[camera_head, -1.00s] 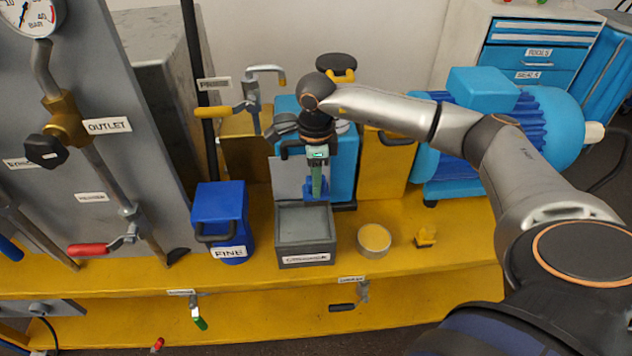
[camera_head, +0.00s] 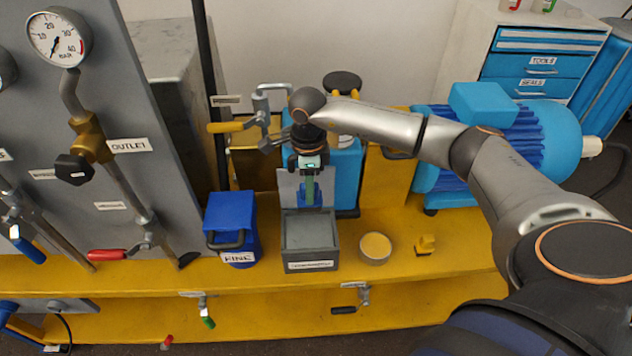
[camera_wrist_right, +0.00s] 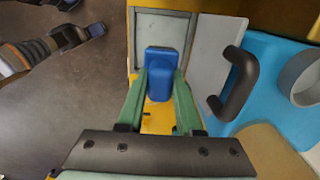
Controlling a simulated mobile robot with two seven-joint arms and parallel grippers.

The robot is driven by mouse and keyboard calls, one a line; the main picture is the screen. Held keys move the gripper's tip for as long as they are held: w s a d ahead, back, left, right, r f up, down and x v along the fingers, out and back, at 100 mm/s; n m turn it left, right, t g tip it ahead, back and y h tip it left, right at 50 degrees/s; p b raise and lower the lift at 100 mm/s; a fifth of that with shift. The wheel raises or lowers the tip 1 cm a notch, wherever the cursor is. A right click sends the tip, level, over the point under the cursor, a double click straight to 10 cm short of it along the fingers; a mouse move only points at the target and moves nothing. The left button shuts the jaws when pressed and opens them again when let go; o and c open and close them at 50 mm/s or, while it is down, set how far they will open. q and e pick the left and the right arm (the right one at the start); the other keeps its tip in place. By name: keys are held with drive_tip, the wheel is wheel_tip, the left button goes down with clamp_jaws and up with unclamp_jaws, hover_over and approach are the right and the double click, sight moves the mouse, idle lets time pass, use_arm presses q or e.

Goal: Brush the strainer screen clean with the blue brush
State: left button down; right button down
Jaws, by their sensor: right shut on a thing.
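My right gripper (camera_head: 310,192) reaches down over the back of a grey open box (camera_head: 310,262) on the yellow bench. It is shut on the blue brush (camera_wrist_right: 160,62), which sits between the green fingers in the right wrist view. In the head view the brush is small and mostly covered by the fingers. A light grey flat panel (camera_head: 288,188) stands upright behind the box, partly hidden by the gripper. I cannot tell which grey surface is the strainer screen, nor whether the bristles touch anything. My left gripper is not in view.
A blue box labelled FINE (camera_head: 230,222) stands left of the grey box. A round dish with a yellow top (camera_head: 375,247) and a small yellow piece (camera_head: 425,244) are at the right. A blue motor (camera_head: 540,130) and a valve panel (camera_head: 150,90) flank the area.

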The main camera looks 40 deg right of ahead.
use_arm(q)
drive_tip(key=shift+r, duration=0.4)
use_arm(e)
drive_tip(key=shift+a+r, duration=0.1)
drive_tip(key=shift+a, duration=0.05)
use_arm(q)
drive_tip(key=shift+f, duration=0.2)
use_arm(e)
drive_tip(key=shift+w, duration=0.1)
